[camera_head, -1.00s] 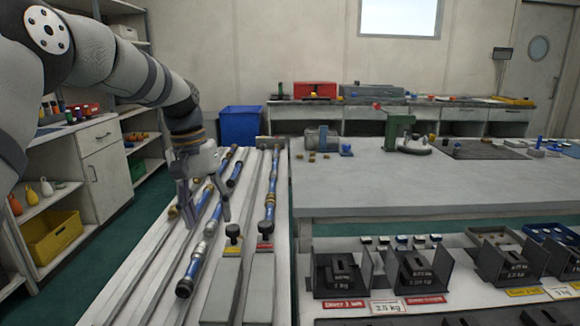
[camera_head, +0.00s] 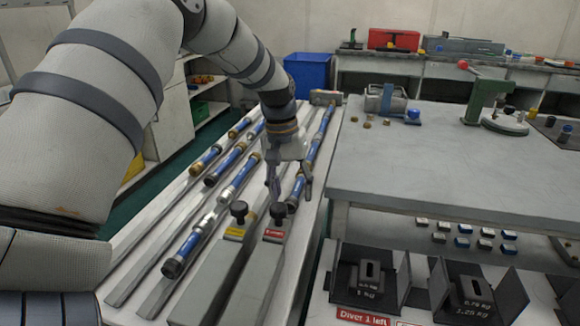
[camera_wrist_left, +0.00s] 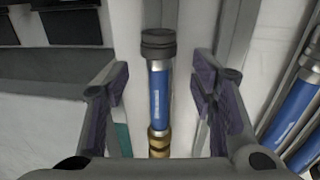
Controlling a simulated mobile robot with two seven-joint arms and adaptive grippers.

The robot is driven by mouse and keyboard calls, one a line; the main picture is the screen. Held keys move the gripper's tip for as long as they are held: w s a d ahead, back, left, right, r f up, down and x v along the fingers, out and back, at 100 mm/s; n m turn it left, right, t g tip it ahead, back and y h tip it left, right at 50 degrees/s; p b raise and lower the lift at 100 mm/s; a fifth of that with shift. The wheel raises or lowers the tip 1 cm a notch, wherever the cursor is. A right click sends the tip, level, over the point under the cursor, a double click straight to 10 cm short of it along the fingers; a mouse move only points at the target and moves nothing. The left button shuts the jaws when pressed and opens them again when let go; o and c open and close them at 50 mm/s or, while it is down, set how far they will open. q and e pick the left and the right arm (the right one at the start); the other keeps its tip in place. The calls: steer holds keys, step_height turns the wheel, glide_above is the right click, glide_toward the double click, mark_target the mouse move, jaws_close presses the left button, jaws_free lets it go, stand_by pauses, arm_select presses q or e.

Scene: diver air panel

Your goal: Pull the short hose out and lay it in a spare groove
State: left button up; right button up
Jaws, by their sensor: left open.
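Several blue hoses with metal fittings lie in the grooves of a pale grooved rack. One lies in the right groove (camera_head: 318,140), a longer one runs toward the front left (camera_head: 208,222), and two more lie further left (camera_head: 207,160) (camera_head: 226,166). I cannot tell for sure which is the short hose. My left gripper (camera_head: 288,192) is open and points down over the near part of the right-groove hose. In the left wrist view, a blue hose end (camera_wrist_left: 160,95) with a dark cap and brass rings lies between the open fingers (camera_wrist_left: 162,90), apart from both. My right gripper is not in view.
Two long grey blocks with black knobs, one labelled yellow (camera_head: 235,232) and one red (camera_head: 274,235), fill the rack's near end. A grey table (camera_head: 440,165) stands right of the rack. Black weight holders (camera_head: 365,278) are at the lower right. A blue bin (camera_head: 307,74) stands behind.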

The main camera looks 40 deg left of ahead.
arm_select(q)
steer(key=shift+w+d+f, duration=0.1)
steer(key=shift+f, duration=0.55)
jaws_close()
steer(key=shift+s+d+r, duration=0.1)
steer(key=shift+s+d, duration=0.05)
steer(key=shift+s, duration=0.05)
steer(key=shift+s+d+f+p, duration=0.2)
steer(key=shift+s+d+p, duration=0.1)
steer(key=shift+s+p, duration=0.15)
